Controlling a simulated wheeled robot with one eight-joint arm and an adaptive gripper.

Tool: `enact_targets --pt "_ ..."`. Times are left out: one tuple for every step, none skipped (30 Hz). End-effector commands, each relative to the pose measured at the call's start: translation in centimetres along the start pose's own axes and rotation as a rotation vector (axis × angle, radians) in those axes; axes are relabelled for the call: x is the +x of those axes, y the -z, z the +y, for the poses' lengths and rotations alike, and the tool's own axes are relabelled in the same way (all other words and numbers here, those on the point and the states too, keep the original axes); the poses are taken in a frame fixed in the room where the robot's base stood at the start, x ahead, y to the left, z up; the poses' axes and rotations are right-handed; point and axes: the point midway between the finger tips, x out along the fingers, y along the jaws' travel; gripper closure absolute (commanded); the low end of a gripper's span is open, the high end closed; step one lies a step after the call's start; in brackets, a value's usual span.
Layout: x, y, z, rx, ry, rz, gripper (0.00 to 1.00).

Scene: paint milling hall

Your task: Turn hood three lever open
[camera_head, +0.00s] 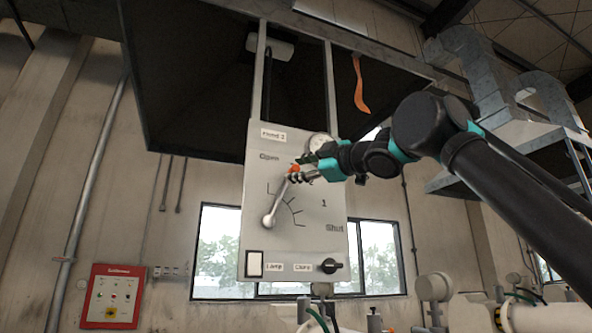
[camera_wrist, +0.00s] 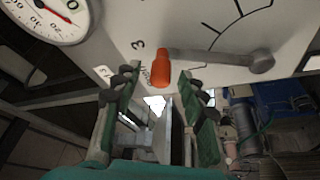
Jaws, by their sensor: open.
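The hood control panel (camera_head: 292,245) is a pale grey plate hanging below the hood, with "Open" at upper left and "Shut" at lower right. Its small top label is too blurred to read surely. The grey lever (camera_head: 276,203) runs from its pivot at lower left up and right to an orange grip (camera_head: 295,168), between the two words. The lever (camera_wrist: 215,57) and orange grip (camera_wrist: 162,68) also show in the wrist view, near a "3". My gripper (camera_head: 306,175) is at the grip; its fingers (camera_wrist: 158,80) are open, one on each side of it. Contact cannot be told.
A round gauge (camera_head: 319,144) sits at the panel's upper edge, close to my wrist; it shows in the wrist view (camera_wrist: 50,15). A black knob (camera_head: 329,266) and white switch (camera_head: 255,263) are below. An orange strip (camera_head: 359,85) hangs from the hood. A red box (camera_head: 112,297) is at left.

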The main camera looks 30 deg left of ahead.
Motion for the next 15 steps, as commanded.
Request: enact_targets --pt "-0.7 0.0 0.0 -0.001 0.000 -0.001 0.58" --pt "-1.0 0.0 0.0 -0.002 0.000 0.000 0.58" --pt "-1.6 0.0 -0.1 -0.001 0.000 0.000 0.58" --pt "-2.0 0.0 -0.1 -0.001 0.000 0.000 0.58" --pt "-2.5 0.0 0.0 -0.001 -0.001 -0.001 0.58" --pt "-3.1 -0.1 0.0 -0.002 -0.001 -0.001 0.58" --pt "-3.5 -0.1 0.0 -0.002 -0.001 -0.001 0.58" --pt "-4.0 -0.1 0.0 -0.001 0.000 -0.001 0.58" --pt "-4.6 -0.1 -0.1 -0.001 0.000 -0.001 0.58" --pt "-5.1 -0.1 -0.1 -0.001 -0.001 -0.001 0.58" --pt "-5.6 -0.1 0.0 -0.002 -0.001 -0.001 0.58" --pt "-6.2 -0.1 0.0 -0.002 -0.001 -0.001 0.58" --pt "-6.7 -0.1 0.0 -0.002 -0.001 -0.001 0.58" --pt "-7.1 -0.1 0.0 -0.002 -0.001 -0.001 0.58" --pt "-7.7 -0.1 -0.1 -0.002 0.000 -0.002 0.58"
